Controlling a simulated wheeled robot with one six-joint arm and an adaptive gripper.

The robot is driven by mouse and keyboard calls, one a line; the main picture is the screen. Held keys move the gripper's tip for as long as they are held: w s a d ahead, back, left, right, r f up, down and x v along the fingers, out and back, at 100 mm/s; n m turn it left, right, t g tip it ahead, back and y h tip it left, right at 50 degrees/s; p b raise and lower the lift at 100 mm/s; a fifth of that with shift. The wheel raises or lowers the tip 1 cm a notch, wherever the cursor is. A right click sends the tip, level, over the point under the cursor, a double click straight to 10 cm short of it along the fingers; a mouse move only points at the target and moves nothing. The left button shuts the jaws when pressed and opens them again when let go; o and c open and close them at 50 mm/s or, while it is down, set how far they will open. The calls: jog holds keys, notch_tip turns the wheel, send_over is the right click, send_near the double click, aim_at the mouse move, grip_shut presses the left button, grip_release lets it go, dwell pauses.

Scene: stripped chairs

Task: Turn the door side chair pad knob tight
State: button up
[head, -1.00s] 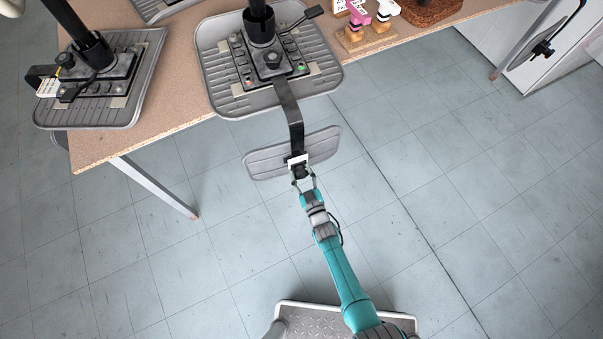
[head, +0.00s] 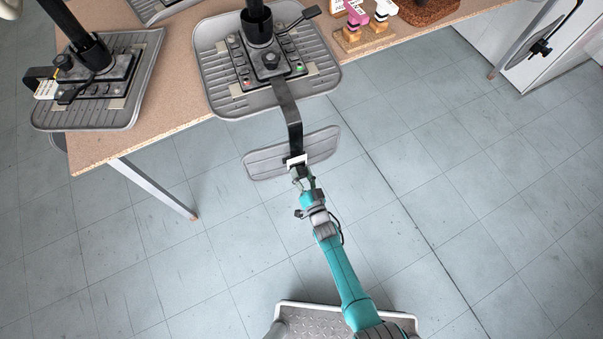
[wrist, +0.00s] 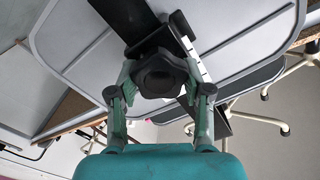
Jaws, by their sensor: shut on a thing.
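The chair (head: 221,96) lies upside down on the table's front edge. Its black bent bar (head: 294,134) hangs over the edge and carries the grey ribbed pad (head: 264,162). In the wrist view, a dark lobed knob (wrist: 162,74) sits on the bar below the back of the pad (wrist: 236,40). My gripper (head: 298,177) is at the bar's lower end. It is shut on the knob, with one finger on each side, as the wrist view shows. In the head view the knob is mostly hidden by the fingers and a white tag (head: 296,160).
A second upturned chair (head: 140,85) is on the table (head: 160,140) at left. Stamps on a wooden stand (head: 362,38) are at the back right. A metal table leg (head: 155,189) stands left of my arm. The tiled floor around my arm is clear.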

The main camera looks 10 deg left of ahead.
jog(key=shift+w+r+m, duration=0.1)
jog(key=shift+m, duration=0.7)
jog(key=o, duration=1.2)
jog(key=shift+s+d, duration=0.15)
jog(key=shift+s, duration=0.15)
jog(key=v, duration=1.1)
jog(key=shift+s+d, duration=0.1)
jog(key=shift+s, duration=0.05)
